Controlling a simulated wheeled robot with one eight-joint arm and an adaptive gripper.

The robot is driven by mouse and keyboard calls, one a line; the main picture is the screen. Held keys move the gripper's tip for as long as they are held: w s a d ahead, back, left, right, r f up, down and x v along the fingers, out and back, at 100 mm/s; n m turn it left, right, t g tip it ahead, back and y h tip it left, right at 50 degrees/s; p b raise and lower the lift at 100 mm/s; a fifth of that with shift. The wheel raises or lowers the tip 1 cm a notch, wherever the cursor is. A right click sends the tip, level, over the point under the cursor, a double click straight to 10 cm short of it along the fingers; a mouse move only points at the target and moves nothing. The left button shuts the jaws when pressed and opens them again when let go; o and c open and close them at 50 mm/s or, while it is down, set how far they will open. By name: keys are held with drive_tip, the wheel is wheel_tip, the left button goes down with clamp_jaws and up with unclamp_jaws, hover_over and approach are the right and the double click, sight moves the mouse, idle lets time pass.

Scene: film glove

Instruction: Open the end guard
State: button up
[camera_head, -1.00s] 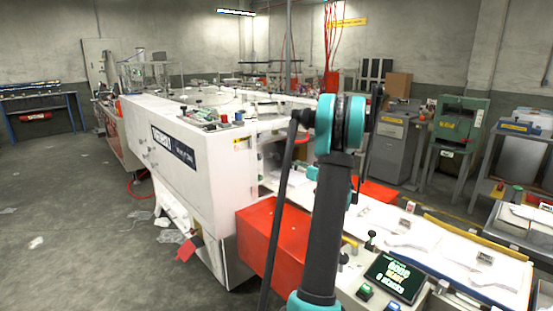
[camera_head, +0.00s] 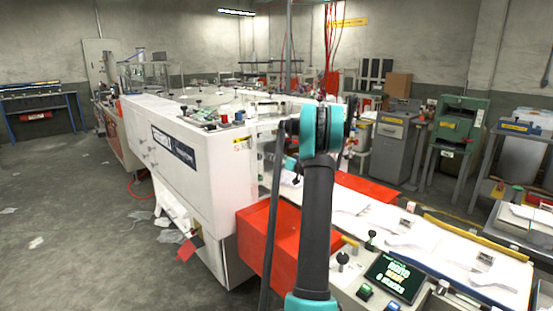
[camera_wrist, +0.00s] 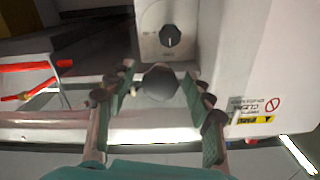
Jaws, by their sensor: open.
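The end guard seems to be the clear, pale-framed panel (camera_head: 262,158) at the near right end of the white machine (camera_head: 200,165); my arm partly covers that area. In the wrist view a dark round knob (camera_wrist: 160,82) sits between the fingers of my open gripper (camera_wrist: 158,88). One finger is on each side of it, and I cannot tell whether either touches it. A pale rail or frame edge (camera_wrist: 60,118) runs across behind the fingers. In the head view my gripper is mostly hidden behind my arm.
A grey plate with a black dial (camera_wrist: 170,37) is just beyond the knob. A white panel with a warning label (camera_wrist: 255,110) stands to the right. Red-handled rods (camera_wrist: 28,66) are at left. A red box (camera_head: 268,240) and control screen (camera_head: 395,276) lie below my arm.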

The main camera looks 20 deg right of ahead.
clamp_jaws()
drive_tip(key=shift+s, duration=0.15)
idle(0.4)
